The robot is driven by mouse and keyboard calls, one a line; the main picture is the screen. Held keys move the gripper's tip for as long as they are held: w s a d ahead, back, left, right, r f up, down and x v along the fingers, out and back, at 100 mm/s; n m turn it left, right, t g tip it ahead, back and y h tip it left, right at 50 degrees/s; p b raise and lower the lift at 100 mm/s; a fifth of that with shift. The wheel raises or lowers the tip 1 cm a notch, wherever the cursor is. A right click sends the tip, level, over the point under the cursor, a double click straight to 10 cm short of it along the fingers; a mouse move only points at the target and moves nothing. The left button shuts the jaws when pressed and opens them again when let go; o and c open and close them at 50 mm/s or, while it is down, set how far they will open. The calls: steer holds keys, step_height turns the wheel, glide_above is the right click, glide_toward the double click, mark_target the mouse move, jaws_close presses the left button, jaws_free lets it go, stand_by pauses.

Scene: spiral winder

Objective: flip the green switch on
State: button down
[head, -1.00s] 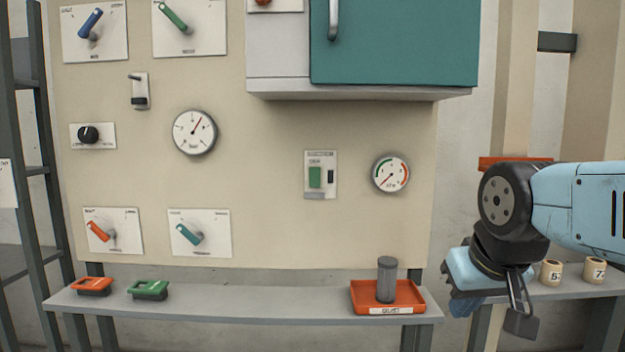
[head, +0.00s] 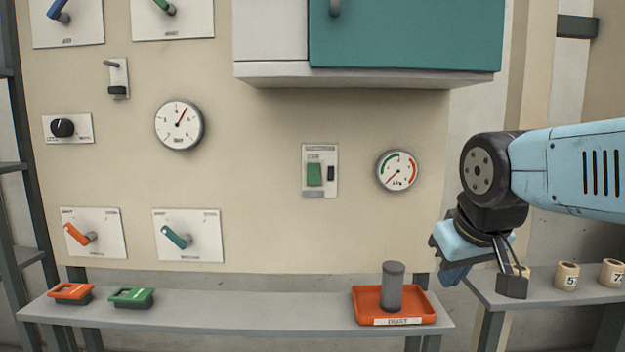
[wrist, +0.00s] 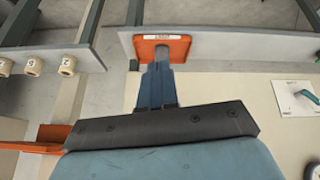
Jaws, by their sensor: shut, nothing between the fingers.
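The green switch (head: 314,174) is a green rocker on a pale plate, low on the beige panel, left of a small round gauge. A small black part sits beside it on the same plate. I cannot tell its on or off state from here. My gripper (head: 456,274) hangs to the right and below the switch, well apart from it. In the wrist view its blue fingers (wrist: 158,75) are together and empty. The switch does not show in the wrist view.
A teal-doored cabinet (head: 405,35) juts out above the switch. An orange tray (head: 365,305) with a grey cylinder (head: 392,287) stands on the shelf below. Numbered tan rolls (head: 566,276) sit on the right shelf. The panel around the switch is clear.

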mark_target(314, 174)
steer(key=w+a+r+n+t, duration=0.1)
steer(key=w+a+r+n, duration=0.6)
steer(key=w+a, duration=0.3)
steer(key=w+a+r+n+t, duration=0.2)
steer(key=w+a+r+n, duration=0.6)
steer(key=w+a+n, duration=0.1)
steer(key=shift+w+a+r+t, duration=0.25)
steer(key=shift+w+a+t, duration=0.05)
steer(key=shift+w+a, duration=0.55)
steer(key=w+r+x, duration=0.1)
steer(key=x, duration=1.2)
steer(key=shift+w+r, duration=0.2)
steer(key=shift+w, duration=0.15)
